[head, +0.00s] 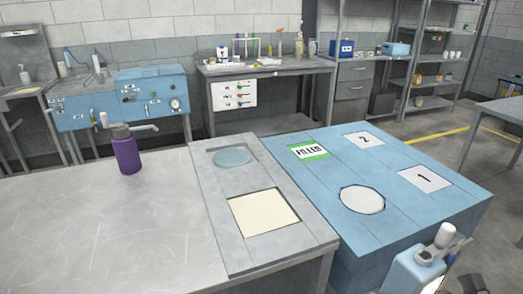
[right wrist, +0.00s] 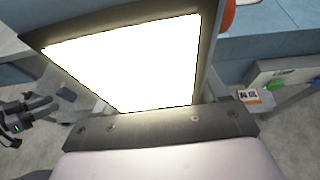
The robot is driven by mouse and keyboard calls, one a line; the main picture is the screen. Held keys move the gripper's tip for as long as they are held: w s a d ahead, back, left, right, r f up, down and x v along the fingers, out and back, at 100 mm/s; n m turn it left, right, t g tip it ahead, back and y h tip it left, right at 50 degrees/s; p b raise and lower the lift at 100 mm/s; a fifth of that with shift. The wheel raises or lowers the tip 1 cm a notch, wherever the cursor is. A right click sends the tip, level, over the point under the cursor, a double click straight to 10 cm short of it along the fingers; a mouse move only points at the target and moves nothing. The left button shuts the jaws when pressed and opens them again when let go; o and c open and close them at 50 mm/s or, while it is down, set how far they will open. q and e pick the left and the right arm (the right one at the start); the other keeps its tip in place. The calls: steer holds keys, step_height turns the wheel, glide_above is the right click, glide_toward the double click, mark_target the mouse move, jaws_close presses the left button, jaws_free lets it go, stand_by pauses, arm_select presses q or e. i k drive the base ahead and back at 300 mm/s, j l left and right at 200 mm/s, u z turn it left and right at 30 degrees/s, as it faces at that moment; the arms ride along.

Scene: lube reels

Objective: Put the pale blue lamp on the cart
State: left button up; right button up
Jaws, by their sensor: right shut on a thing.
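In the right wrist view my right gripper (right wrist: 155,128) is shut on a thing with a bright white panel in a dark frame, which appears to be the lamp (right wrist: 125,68). The panel hides the fingertips. In the head view a pale blue body (head: 408,274) with a bright face stands at the lower right edge, partly cut off; it appears to be the same lamp, in front of the blue platform. The blue platform (head: 300,180), probably the cart, has a green-edged FILLED label, labels 2 and 1, and a pale round disc on top.
A metal table (head: 90,225) is at the left, with a purple bottle (head: 127,155) near its far side. A grey board (head: 215,195) with a round recess and a cream square adjoins the platform. A workbench (head: 265,68) and shelves (head: 437,75) stand behind.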

mark_target(58, 257)
steer(key=k+j+u, duration=0.2)
steer(key=j, duration=0.2)
steer(key=j+u, duration=0.15)
steer(key=j, duration=0.25)
steer(key=j+u, duration=0.2)
steer(key=j, duration=0.2)
steer(key=k+j, duration=0.1)
steer(key=j, duration=0.55)
steer(key=k+j+u, duration=0.1)
steer(key=j, duration=1.2)
steer(key=k+u, duration=0.05)
steer(key=k, duration=0.05)
